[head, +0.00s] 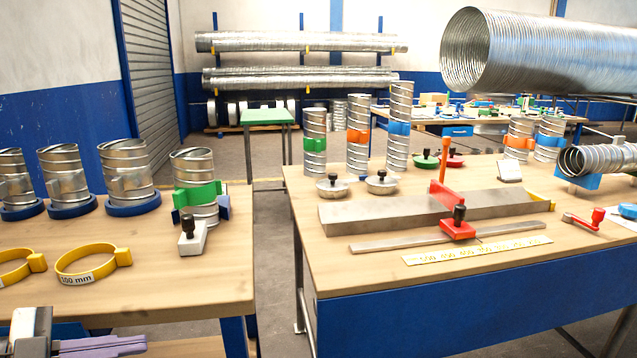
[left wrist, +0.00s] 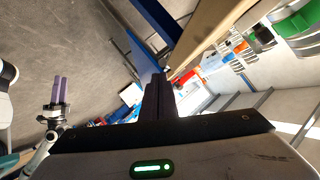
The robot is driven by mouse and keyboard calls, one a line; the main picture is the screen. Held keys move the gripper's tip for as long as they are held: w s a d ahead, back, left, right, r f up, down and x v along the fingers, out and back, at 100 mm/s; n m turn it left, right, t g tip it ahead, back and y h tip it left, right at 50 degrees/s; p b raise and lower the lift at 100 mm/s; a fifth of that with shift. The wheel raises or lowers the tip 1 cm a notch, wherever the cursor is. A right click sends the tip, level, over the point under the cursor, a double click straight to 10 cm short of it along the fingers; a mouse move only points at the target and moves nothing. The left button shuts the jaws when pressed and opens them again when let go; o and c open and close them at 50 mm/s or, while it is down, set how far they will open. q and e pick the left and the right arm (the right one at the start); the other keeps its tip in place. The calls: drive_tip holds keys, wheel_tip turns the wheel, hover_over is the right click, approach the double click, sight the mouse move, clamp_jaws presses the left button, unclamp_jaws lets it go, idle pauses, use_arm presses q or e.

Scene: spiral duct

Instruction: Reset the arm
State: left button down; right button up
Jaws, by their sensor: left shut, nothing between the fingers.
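My left gripper (head: 125,345) is low at the bottom left of the head view, in front of the left table's near edge. Its purple fingers are shut with nothing between them and point right. In the left wrist view its fingers (left wrist: 158,97) are together and dark, apart from any object. Another gripper with purple fingers, my right one (left wrist: 59,92), shows at the left of the left wrist view. It is small there, and I cannot tell how far its fingers are apart. It is outside the head view.
The left table (head: 190,280) holds metal duct pieces, a green clamp (head: 198,193) and yellow rings (head: 92,262). The right table (head: 345,265) holds upright ducts, a metal channel (head: 400,211) with a red clamp (head: 458,229), and a ruler strip (head: 478,250). A floor gap separates the tables.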

use_arm(q)
drive_tip(key=s+f+n+t+y, duration=0.25)
drive_tip(key=f+n, duration=0.25)
drive_tip(key=f, duration=0.4)
drive_tip(key=s+f+n+t+y, duration=0.25)
drive_tip(key=f+n+y, duration=0.2)
drive_tip(key=f, duration=0.55)
drive_tip(key=s+d+f+n+g, duration=0.2)
drive_tip(key=s+d+f, duration=0.3)
drive_tip(key=d, duration=0.3)
drive_tip(key=s+d+f+n+g+y+p, duration=0.1)
drive_tip(key=s+d+f+n+g, duration=0.2)
drive_tip(key=s+d+f, duration=0.3)
drive_tip(key=shift+s+d+f, duration=0.25)
drive_tip(key=shift+s+d, duration=0.55)
drive_tip(key=shift+d, duration=0.2)
